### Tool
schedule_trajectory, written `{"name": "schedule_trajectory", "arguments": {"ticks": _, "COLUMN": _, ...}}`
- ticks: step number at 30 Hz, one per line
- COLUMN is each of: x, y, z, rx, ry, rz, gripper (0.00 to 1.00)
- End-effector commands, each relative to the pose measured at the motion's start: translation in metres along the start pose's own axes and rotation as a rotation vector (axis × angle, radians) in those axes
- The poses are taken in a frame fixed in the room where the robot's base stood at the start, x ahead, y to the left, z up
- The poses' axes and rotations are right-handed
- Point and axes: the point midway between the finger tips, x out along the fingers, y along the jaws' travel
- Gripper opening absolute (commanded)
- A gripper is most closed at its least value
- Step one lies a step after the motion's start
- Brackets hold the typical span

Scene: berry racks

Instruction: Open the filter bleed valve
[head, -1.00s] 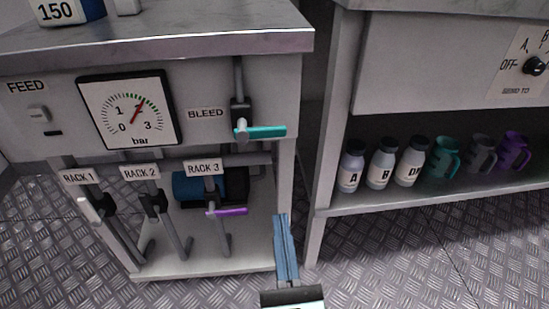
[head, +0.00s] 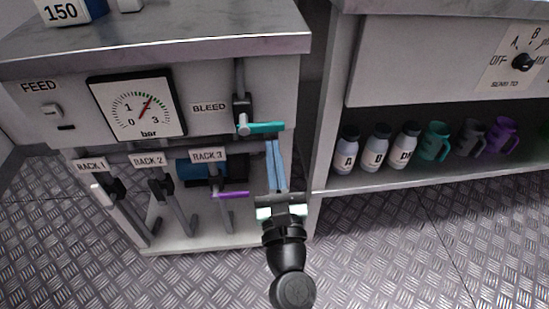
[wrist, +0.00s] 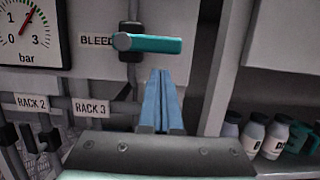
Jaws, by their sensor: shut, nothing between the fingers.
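The bleed valve has a teal lever handle (head: 262,128) that lies crosswise, pointing right, on a black body (head: 242,105) beside the BLEED label (head: 211,108). The handle also shows in the wrist view (wrist: 150,43), near the top. My gripper (head: 272,145) is shut and empty, its blue fingers together and pointing up just below the handle. In the wrist view my fingertips (wrist: 160,75) are below the right part of the handle, with a visible gap.
A pressure gauge (head: 137,105) and FEED switch (head: 51,111) are on the panel left of the valve. Rack levers, one with a purple handle (head: 232,194), hang below. Bottles (head: 375,148) and jugs (head: 436,143) stand on the right shelf. The cabinet post is close to my gripper's right.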

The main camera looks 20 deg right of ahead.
Motion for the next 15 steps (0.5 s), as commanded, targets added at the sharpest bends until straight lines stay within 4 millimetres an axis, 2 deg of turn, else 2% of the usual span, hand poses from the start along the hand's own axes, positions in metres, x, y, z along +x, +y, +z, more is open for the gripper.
{"name": "schedule_trajectory", "arguments": {"ticks": 3, "x": 0.0023, "y": 0.0000, "z": 0.0102, "rx": 0.000, "ry": 0.000, "rz": 0.000, "gripper": 0.00}}
{"name": "schedule_trajectory", "arguments": {"ticks": 15, "x": 0.0024, "y": -0.0001, "z": 0.0116, "rx": 0.000, "ry": 0.000, "rz": 0.000, "gripper": 0.00}}
